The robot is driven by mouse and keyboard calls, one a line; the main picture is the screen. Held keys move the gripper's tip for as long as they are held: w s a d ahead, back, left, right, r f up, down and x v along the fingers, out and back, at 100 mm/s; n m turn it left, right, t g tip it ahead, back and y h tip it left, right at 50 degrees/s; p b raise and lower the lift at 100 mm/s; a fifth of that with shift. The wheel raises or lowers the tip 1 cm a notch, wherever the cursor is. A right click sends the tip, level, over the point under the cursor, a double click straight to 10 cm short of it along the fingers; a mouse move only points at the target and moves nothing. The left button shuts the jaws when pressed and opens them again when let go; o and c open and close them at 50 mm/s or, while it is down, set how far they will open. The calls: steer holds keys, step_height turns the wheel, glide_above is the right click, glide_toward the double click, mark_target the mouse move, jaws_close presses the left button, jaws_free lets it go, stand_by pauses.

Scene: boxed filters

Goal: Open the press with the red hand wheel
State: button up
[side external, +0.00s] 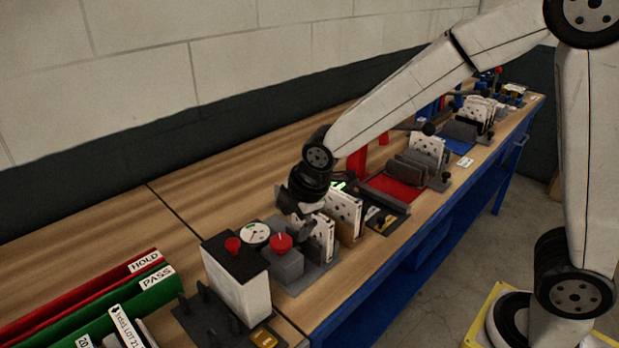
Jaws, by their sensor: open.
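A red hand wheel (281,242) sits on top of a grey block-shaped press (287,265) near the front edge of the bench. White plates with dark dots (322,238) stand upright just right of the grey block. My gripper (305,209) points down just above and behind these plates, up and to the right of the wheel and apart from it. It is open; its fingers are small and dark here, and whether they touch a plate cannot be told.
A round dial gauge (256,233) stands close behind the wheel. Green PASS (130,300) and red HOLD (100,285) trays lie at the left. A red mat (392,190) and more fixtures with plates line the bench to the right. Bare wood lies behind the press.

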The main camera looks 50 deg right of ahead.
mark_target(281, 241)
steer(key=m, duration=1.4)
steer(key=shift+f, duration=0.15)
steer(key=shift+x, duration=3.75)
steer(key=shift+w, duration=0.1)
steer(key=c, duration=1.2)
